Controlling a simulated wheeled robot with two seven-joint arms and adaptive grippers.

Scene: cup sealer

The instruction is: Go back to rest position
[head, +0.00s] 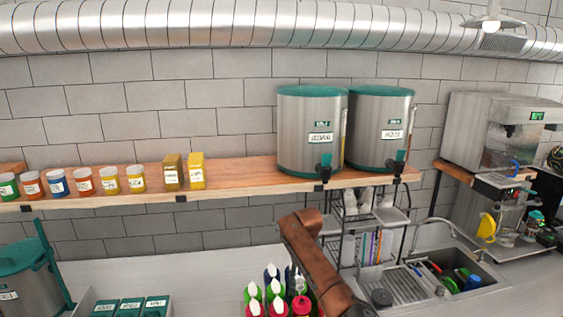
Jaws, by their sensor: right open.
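My right arm, a brown link (312,262), comes up from the bottom edge right of centre. My left arm and left gripper are not in view.
Pump bottles (277,292) stand close beside my right arm. A wire rack (345,228) and a sink (462,272) lie to the right. Two steel dispensers (311,131) and several jars (83,182) stand on the wooden shelf (240,176). The counter at centre left (160,275) is clear.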

